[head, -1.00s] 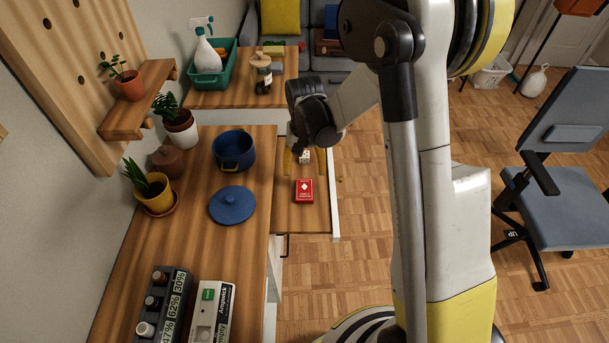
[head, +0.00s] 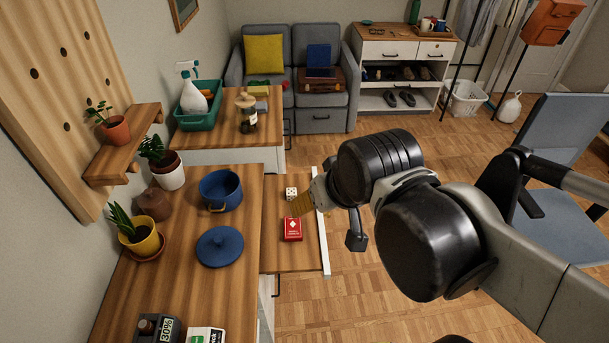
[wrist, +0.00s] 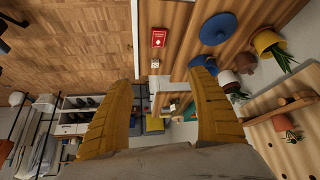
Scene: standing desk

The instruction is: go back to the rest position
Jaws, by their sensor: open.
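A red card box (head: 292,229) and a white die (head: 291,193) lie in the drawer. The red card box (wrist: 158,38) and the die (wrist: 155,63) also show in the wrist view, beyond the fingertips.
A blue pot (head: 221,189) and its blue lid (head: 220,247) are on the desk left of the drawer. Potted plants line the wall side. A teal bin (head: 203,107) with a spray bottle stands farther back. A blue chair (head: 560,180) is at right. Floor lies open beyond the drawer.

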